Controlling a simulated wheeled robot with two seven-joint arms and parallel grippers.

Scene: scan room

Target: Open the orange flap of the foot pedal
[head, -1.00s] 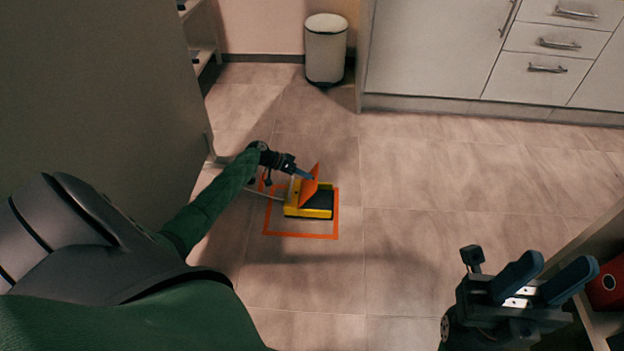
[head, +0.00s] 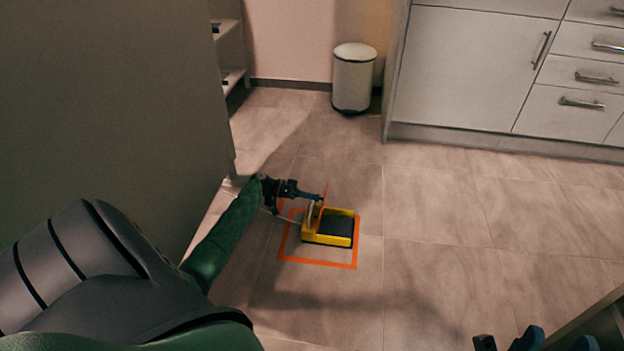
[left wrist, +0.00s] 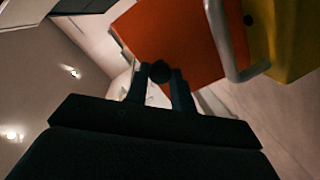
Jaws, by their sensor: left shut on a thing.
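The foot pedal (head: 352,240) is a yellow housing with a dark pad, on the floor in the head view. Its orange flap (head: 324,199) stands nearly upright at the left end, seen almost edge-on, with the dark pad uncovered. My left gripper (head: 319,197) is at the flap's upper part, shut on it. In the left wrist view the flap (left wrist: 172,38) fills the top middle, and a dark round knob (left wrist: 160,72) sits between the fingertips. My right gripper (head: 557,342) is at the bottom right edge, mostly cut off, its blue fingertips apart and empty.
An orange square outline (head: 318,263) on the floor surrounds the pedal. A grey panel (head: 110,100) stands at the left. A white bin (head: 353,80) and white cabinets (head: 470,70) are at the back. The floor right of the pedal is clear.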

